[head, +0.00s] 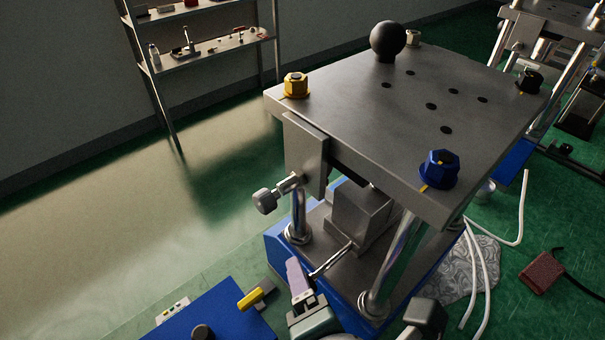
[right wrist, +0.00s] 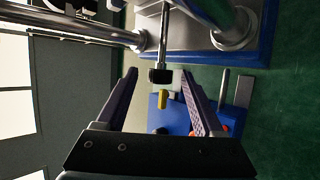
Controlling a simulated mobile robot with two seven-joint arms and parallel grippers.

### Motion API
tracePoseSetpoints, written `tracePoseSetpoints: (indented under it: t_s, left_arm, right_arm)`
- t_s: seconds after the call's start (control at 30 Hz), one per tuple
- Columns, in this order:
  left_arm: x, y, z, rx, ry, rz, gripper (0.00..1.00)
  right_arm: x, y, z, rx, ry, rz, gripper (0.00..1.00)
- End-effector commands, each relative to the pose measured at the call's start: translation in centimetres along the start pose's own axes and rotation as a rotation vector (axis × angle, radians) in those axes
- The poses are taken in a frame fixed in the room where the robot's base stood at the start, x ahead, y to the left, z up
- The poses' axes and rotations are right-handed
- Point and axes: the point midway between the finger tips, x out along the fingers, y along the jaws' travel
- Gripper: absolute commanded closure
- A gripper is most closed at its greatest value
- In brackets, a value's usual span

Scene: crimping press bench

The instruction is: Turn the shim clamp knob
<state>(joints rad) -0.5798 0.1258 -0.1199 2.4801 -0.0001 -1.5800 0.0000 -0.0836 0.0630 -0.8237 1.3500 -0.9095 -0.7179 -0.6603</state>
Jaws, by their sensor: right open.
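A grey round knob (head: 265,201) on a short screw sticks out from the left side of the press (head: 400,120), below its top plate. It looks like the shim clamp knob. My right gripper (head: 296,270) is low in front of the press, below and to the right of this knob and apart from it. One purple finger shows in the head view. In the right wrist view both fingers (right wrist: 158,76) are spread. My left gripper is not in view.
The top plate carries a black ball (head: 388,40), a yellow nut (head: 296,86) and a blue nut (head: 438,169). A blue panel (head: 225,312) lies at lower left. A shelf (head: 215,48) stands behind. Red pedal (head: 541,272) and white hoses lie right. Floor left of the press is clear.

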Motion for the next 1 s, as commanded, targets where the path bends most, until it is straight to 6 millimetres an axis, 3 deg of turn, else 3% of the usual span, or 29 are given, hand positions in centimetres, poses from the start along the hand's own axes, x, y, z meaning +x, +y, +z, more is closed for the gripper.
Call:
tracePoseSetpoints:
  t_s: [0.3,0.5,0.9,1.0]
  left_arm:
    - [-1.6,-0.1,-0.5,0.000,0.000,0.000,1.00]
    - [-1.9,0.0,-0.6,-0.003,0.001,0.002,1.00]
    - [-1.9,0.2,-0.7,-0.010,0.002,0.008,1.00]
    - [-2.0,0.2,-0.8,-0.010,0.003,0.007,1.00]
  right_arm:
    - [-6.0,0.0,0.0,0.001,0.003,-0.002,0.31]
    - [-8.7,0.0,0.0,0.000,0.002,-0.002,0.31]
    - [-9.4,0.0,0.0,0.001,-0.001,-0.002,0.31]
    - [-9.4,-0.1,0.9,0.065,-0.018,-0.025,0.31]
